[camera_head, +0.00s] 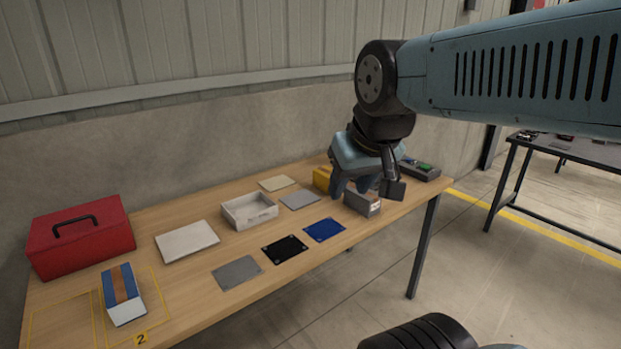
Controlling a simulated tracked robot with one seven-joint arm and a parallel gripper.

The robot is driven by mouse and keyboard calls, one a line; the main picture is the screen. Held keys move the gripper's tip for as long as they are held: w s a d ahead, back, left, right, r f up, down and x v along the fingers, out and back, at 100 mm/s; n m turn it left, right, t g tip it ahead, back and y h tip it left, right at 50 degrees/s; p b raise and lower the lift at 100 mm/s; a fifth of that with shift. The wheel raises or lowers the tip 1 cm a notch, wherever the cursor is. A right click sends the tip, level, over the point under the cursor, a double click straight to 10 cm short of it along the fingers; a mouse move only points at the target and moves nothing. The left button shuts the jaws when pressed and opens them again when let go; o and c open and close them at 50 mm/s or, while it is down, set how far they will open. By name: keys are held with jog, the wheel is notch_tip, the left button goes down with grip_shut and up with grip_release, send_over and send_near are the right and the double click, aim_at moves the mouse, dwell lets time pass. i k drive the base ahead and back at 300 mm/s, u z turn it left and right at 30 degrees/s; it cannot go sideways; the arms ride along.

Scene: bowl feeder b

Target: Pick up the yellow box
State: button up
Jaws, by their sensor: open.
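The yellow box (322,178) stands on the wooden table toward its back right, partly hidden behind my gripper. My gripper (352,190) hangs fingers-down over the right part of the table, just right of the yellow box in the picture. It is open, and I see nothing held in it. A grey box (363,203) stands close by, in front of the gripper and partly covered by it. I cannot tell whether the fingers touch either box.
The wooden table (190,289) also holds a red toolbox (100,243), a white open tray (250,212), a blue-and-white box (122,294), several flat plates, and a dark grey case (420,170) beyond the gripper. A wall runs along the back. A dark table (575,150) stands at right.

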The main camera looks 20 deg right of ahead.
aim_at(321, 175)
jog(key=i, duration=0.85)
jog(key=z, duration=0.05)
